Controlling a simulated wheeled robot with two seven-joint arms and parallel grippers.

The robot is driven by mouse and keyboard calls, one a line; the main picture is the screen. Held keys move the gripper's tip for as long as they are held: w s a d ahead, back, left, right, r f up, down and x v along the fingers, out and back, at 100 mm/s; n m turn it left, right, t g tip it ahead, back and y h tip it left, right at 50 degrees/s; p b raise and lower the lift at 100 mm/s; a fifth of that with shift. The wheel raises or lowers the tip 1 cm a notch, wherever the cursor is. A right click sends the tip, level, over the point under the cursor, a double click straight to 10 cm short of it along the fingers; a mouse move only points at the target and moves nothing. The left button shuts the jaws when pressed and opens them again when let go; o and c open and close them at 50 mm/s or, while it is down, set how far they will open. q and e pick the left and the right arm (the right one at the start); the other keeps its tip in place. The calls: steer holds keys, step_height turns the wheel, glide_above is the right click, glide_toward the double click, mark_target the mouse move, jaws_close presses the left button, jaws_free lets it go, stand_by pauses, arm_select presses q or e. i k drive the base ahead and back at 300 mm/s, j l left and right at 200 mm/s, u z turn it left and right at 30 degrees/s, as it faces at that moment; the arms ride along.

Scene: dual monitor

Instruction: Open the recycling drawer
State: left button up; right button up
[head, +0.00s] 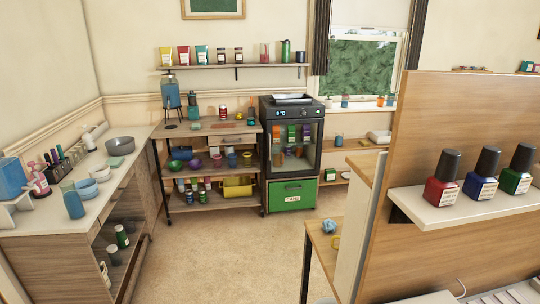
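A green drawer with a white label reading "CANS" (293,196) sits low under a dark glass-fronted cabinet (291,136) at the back of the room. Its front looks flush with the unit, so it appears closed. A dark handle strip runs near its top edge. Neither of my grippers shows in the head view. The drawer is across the room from the camera, beyond open floor.
A counter with bowls (70,208) runs along the left wall. A shelved cart (210,172) stands left of the cabinet. A wooden partition with nail polish bottles (483,174) blocks the right foreground. Open carpet (235,255) lies between.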

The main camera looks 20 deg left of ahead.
mark_target(289, 195)
steer(key=i+j, duration=0.2)
steer(key=j, duration=0.2)
steer(key=i+j, duration=0.2)
steer(key=j, duration=0.15)
steer(key=i+j, duration=0.2)
steer(key=j, duration=0.2)
steer(key=i+j, duration=0.2)
steer(key=j, duration=0.2)
steer(key=i+j, duration=0.2)
steer(key=j, duration=0.15)
steer(key=i+j, duration=0.3)
steer(key=i, duration=0.25)
steer(key=i+j, duration=0.3)
steer(key=i, duration=0.2)
steer(key=i+j+z, duration=0.1)
steer(key=i+j, duration=0.2)
steer(key=i, duration=0.25)
steer(key=i+j, duration=0.35)
steer(key=i, duration=0.2)
